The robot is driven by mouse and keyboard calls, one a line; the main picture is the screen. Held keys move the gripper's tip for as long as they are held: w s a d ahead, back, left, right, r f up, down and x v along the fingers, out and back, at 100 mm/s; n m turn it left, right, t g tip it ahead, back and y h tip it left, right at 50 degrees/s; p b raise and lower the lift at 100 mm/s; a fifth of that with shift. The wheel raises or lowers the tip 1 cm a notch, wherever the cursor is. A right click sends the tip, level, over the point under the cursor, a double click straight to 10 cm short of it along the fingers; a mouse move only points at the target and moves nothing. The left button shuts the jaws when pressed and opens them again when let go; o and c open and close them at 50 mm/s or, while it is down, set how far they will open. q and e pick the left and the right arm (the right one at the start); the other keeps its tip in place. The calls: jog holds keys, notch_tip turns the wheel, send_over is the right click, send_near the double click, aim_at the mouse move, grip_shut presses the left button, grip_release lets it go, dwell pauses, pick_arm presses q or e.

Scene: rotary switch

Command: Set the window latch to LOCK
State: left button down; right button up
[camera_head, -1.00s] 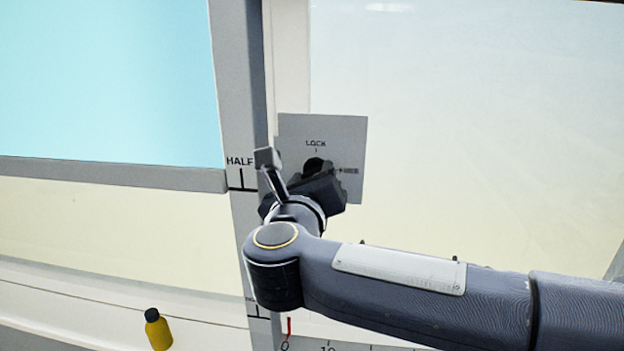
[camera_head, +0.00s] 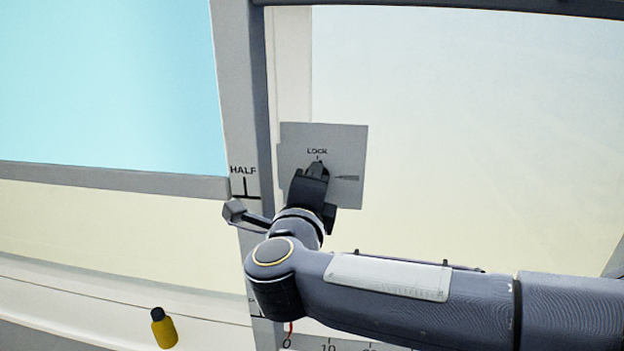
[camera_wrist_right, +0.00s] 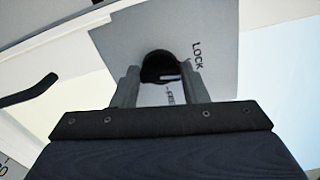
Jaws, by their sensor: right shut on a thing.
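The window latch is a dark round knob (camera_wrist_right: 158,62) on a grey plate (camera_head: 345,148). The plate is marked LOCK (camera_head: 317,151) above the knob; a second, small label (camera_head: 346,178) at its right is hard to read. My right gripper (camera_head: 316,170) comes up from below and covers most of the knob in the head view. In the wrist view its two fingers (camera_wrist_right: 160,82) are closed on the knob's sides. LOCK reads sideways there, right of the knob. The exact direction of the knob's pointer is hidden by the gripper. My left gripper is not in view.
A window frame post (camera_head: 236,140) marked HALF stands left of the plate. A horizontal rail (camera_head: 110,180) joins it. A small yellow bottle (camera_head: 164,330) with a black cap is at the lower left. Pale glass to the right is clear.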

jog(key=shift+n+p, duration=0.45)
jog(key=shift+n, duration=0.65)
jog(key=shift+f, duration=0.1)
jog(key=o, duration=1)
jog(key=s, duration=0.2)
jog(key=s+b, duration=0.1)
jog(key=s, duration=0.2)
jog(key=s+a+b, duration=0.1)
jog(key=s, duration=0.1)
jog(key=shift+s, duration=0.4)
